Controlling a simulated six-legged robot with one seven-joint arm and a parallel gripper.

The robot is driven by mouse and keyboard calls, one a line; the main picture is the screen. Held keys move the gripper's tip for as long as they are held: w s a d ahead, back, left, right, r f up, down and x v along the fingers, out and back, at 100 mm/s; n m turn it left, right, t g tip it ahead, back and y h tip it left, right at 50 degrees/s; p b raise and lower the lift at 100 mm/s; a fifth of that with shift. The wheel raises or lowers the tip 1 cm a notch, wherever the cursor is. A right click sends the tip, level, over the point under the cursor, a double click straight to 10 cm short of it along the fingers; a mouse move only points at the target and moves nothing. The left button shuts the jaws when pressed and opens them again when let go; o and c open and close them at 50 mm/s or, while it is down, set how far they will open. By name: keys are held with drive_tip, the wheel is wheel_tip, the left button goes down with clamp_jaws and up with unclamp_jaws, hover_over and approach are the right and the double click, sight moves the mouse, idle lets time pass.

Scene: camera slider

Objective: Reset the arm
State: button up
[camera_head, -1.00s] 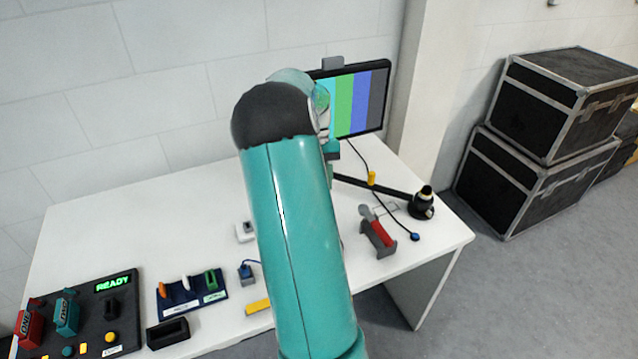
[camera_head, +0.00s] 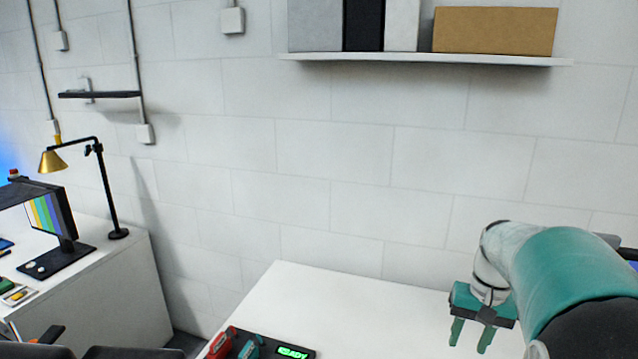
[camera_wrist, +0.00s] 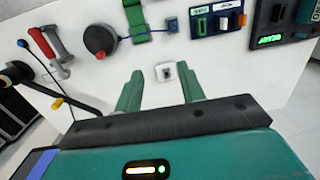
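My gripper (camera_head: 472,335) is at the lower right in the head view, its two green fingers pointing down and spread apart. In the wrist view my gripper (camera_wrist: 160,92) also shows its two fingers apart with nothing held between them. Beyond the fingertips lies the white table (camera_wrist: 215,75), with a small white socket-like piece (camera_wrist: 168,72) on it. My teal arm is bent, its links at the lower right of the head view.
A wall shelf (camera_head: 430,58) holds boxes. A second desk with a gold lamp (camera_head: 52,160) stands left.

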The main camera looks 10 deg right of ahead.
drive_tip(key=s+a+r+n+t, duration=0.1)
drive_tip(key=s+a+n+t, duration=0.1)
drive_tip(key=a, duration=0.5)
drive_tip(key=s+a+r+n+t, duration=0.1)
drive_tip(key=s+a, duration=0.3)
drive_tip(key=a, duration=0.4)
drive_tip(key=s+a+r+n+t+h, duration=0.1)
drive_tip(key=s+a, duration=0.3)
drive_tip(key=a, duration=0.4)
drive_tip(key=shift+r+n+t, duration=0.6)
drive_tip(key=shift+n+t, duration=0.2)
drive_tip(key=shift+n, duration=0.1)
